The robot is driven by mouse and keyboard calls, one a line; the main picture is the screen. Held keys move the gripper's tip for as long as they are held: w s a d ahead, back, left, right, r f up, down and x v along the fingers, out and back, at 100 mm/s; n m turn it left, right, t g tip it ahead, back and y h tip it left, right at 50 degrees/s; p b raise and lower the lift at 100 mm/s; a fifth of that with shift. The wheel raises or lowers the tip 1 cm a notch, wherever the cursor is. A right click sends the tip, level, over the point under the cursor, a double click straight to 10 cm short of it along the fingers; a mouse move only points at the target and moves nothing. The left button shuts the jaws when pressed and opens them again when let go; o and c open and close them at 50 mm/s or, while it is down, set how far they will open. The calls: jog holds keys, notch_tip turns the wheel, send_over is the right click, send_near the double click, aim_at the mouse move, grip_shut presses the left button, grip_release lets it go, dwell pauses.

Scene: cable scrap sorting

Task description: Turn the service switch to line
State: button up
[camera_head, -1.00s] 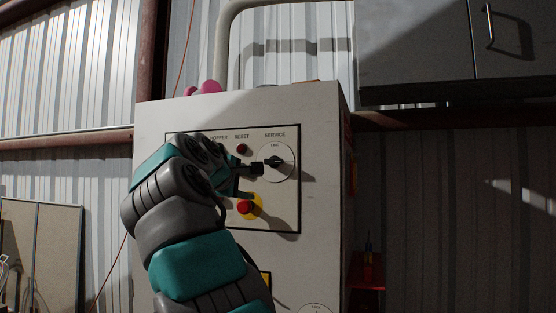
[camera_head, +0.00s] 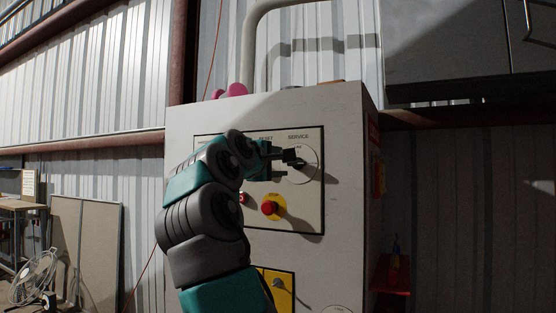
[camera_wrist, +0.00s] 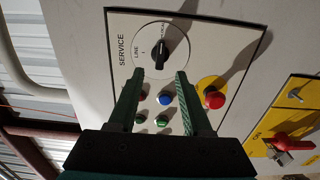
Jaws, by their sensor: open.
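The service switch is a black knob (camera_wrist: 157,52) on a round white dial (camera_head: 306,172) at the panel's upper right. In the wrist view, "LINE" is printed on the dial on the side nearer the "SERVICE" heading. The long knob lies across that direction, one end toward another label at the dial's edge, too small to read surely. My gripper (camera_wrist: 161,75) is open and empty, with its fingertips just short of the knob, roughly one to each side. In the head view, my gripper (camera_head: 283,164) partly hides the dial; contact cannot be told.
A red mushroom button (camera_head: 269,208) on a yellow disc sits below the dial. Small red, blue (camera_wrist: 166,99) and green buttons lie between and near the fingers in the wrist view. A red handle (camera_wrist: 287,142) on a yellow plate is at right there.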

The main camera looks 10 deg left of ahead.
aim_at(294, 164)
jog(key=shift+p+x, duration=1.5)
jog(key=shift+x, duration=2.25)
jog(key=shift+f, duration=0.1)
grip_shut()
